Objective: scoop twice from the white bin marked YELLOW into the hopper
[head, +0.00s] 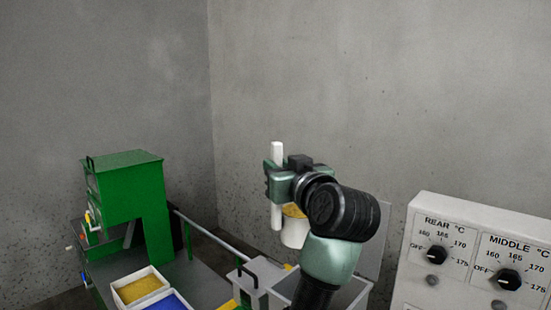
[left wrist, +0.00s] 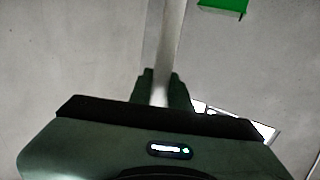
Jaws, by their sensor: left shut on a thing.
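My left gripper (head: 276,184) is shut on the upright white handle (head: 277,150) of a scoop. The handle also shows between the fingers in the left wrist view (left wrist: 168,45). The scoop's white cup (head: 294,234) hangs below and has yellow granules (head: 293,210) in it. The scoop is in the air above an open grey box with a raised lid (head: 376,235), which may be the hopper; my arm hides part of it. A white bin of yellow granules (head: 140,288) stands at lower left; no marking is readable. My right gripper is not in view.
A white bin of blue granules (head: 168,302) stands next to the yellow one. A green machine (head: 130,195) stands behind them at left. A light grey control panel with knobs (head: 470,258) is at right. The air around the raised scoop is clear before the grey wall.

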